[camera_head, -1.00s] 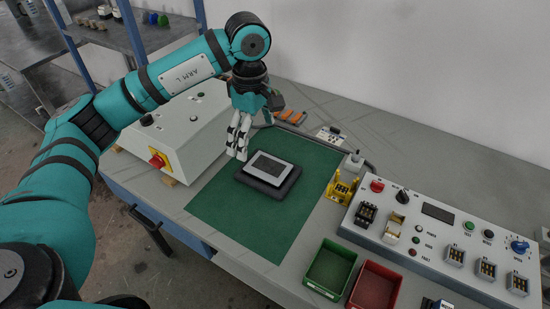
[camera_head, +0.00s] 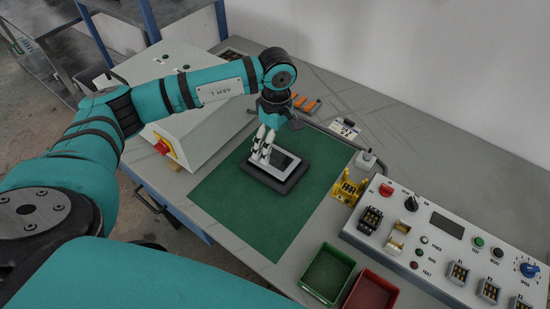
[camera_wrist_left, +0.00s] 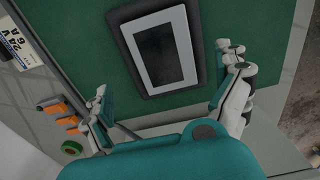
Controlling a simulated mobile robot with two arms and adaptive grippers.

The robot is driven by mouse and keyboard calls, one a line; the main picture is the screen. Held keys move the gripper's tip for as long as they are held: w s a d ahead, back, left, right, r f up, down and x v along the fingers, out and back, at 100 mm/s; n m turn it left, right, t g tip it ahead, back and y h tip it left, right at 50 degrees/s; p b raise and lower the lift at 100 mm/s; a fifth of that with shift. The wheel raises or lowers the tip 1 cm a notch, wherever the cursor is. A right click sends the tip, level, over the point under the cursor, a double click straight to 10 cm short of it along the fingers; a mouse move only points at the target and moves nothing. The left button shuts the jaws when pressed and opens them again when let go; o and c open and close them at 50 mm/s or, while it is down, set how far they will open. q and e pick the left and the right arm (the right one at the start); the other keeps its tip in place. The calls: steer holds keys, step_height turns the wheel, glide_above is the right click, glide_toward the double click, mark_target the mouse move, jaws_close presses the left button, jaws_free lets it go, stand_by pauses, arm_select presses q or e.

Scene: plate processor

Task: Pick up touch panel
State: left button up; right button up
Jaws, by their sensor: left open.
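The touch panel (camera_head: 284,161) is a light grey frame with a dark screen, lying flat on a black base (camera_head: 282,181) on the green mat (camera_head: 234,207). My left gripper (camera_head: 262,153) points down at the panel's left end and hides part of it in the head view. In the left wrist view the panel (camera_wrist_left: 159,52) lies ahead, and the open fingers of my left gripper (camera_wrist_left: 168,82) stand apart on either side, with nothing between the tips but the panel beyond them. I cannot tell whether they touch it. My right gripper is not in view.
A control box with a red and yellow switch (camera_head: 164,146) stands left of the mat. A yellow holder (camera_head: 348,189), a control panel with knobs (camera_head: 448,245), a green bin (camera_head: 328,273) and a red bin (camera_head: 371,293) are to the right. The mat's front is clear.

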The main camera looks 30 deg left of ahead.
mark_target(275, 159)
arm_select(q)
steer(key=shift+f, duration=0.5)
steer(key=shift+s+f+p, duration=0.15)
steer(key=shift+f+p, duration=0.2)
steer(key=shift+p, duration=0.05)
step_height(275, 159, down, 4)
steer(key=shift+s+r+p, duration=0.15)
steer(key=shift+p, duration=0.5)
steer(key=shift+f, duration=0.35)
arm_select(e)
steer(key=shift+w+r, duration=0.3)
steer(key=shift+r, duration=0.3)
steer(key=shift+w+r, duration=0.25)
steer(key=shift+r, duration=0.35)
arm_select(q)
steer(key=c, duration=1.4)
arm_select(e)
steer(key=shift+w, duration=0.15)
